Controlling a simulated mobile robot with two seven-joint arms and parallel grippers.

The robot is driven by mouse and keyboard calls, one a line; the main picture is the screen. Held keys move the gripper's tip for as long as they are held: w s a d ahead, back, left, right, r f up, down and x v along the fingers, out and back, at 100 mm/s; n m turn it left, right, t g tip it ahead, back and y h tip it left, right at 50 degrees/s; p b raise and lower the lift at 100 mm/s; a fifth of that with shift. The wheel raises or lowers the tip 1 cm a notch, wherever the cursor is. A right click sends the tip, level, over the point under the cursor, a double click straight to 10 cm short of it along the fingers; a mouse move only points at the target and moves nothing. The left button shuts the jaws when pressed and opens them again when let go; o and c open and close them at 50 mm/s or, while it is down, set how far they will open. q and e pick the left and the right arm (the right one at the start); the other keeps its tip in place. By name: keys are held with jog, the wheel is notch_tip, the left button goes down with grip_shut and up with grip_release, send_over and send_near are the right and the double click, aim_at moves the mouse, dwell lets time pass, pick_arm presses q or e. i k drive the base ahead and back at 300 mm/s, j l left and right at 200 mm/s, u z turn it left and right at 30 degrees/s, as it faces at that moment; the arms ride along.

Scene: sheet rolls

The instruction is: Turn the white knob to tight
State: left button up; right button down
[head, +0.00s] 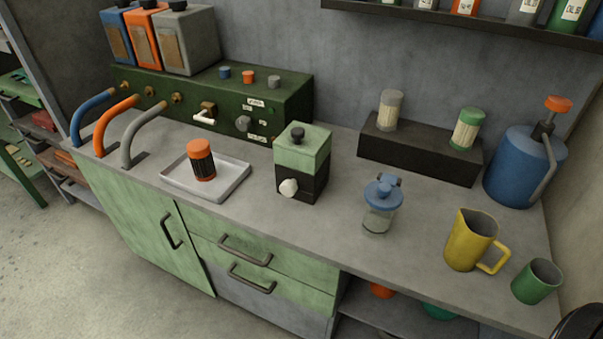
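The white knob (288,187) sticks out from the front face of a small box-shaped device (309,177) on the counter. The device is pale green above and black below, with a dark round knob (297,133) on top. I see the white knob from the front and above; any marking for tight is too small to read. Nothing touches the knob. Neither of my grippers is in view.
A white tray (232,188) with an orange-topped container (201,160) stands left of the device. A blue-lidded jar (381,207) stands to its right, then a yellow jug (470,240) and a green cup (537,281). Behind is a dark green machine (285,105). Counter before the device is clear.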

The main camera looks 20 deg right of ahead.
aim_at(289, 187)
jog(key=j+z, duration=0.1)
jog(key=z, duration=0.2)
jog(key=i+j+z, duration=0.1)
jog(key=z, duration=0.25)
jog(key=i+j+z, duration=0.2)
jog(key=j, duration=0.25)
jog(key=j+z, duration=0.2)
jog(key=j, duration=0.25)
jog(key=i+j, duration=0.1)
jog(key=j, duration=0.65)
jog(key=i+j+z, duration=0.15)
jog(key=j, duration=0.6)
